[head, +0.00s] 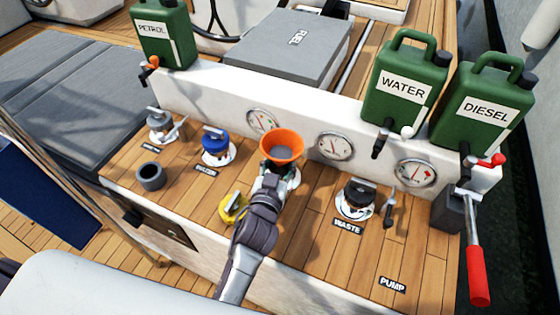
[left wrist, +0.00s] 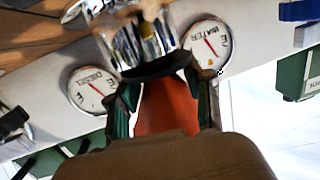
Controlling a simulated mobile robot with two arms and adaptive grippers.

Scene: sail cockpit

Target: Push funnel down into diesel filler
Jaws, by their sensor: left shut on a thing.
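An orange funnel (head: 282,143) stands wide mouth up in the middle of the wooden deck in the head view. My left gripper (head: 270,182) comes from the front and is shut on it below the rim. In the left wrist view my fingers (left wrist: 163,105) sit on both sides of the orange funnel body (left wrist: 163,108). The metal filler (head: 295,180) shows beside my gripper, below the funnel. In the left wrist view shiny metal (left wrist: 130,42) shows at the funnel's narrow end. How deep the spout sits is hidden. My right gripper is not in view.
A yellow cap (head: 233,207) lies left of my gripper. A blue-capped filler (head: 216,145) and a grey cup (head: 151,177) are further left. The black WASTE cap (head: 358,196) is to the right. Gauges (head: 335,146) line the white wall behind, with green jerrycans (head: 402,85) above.

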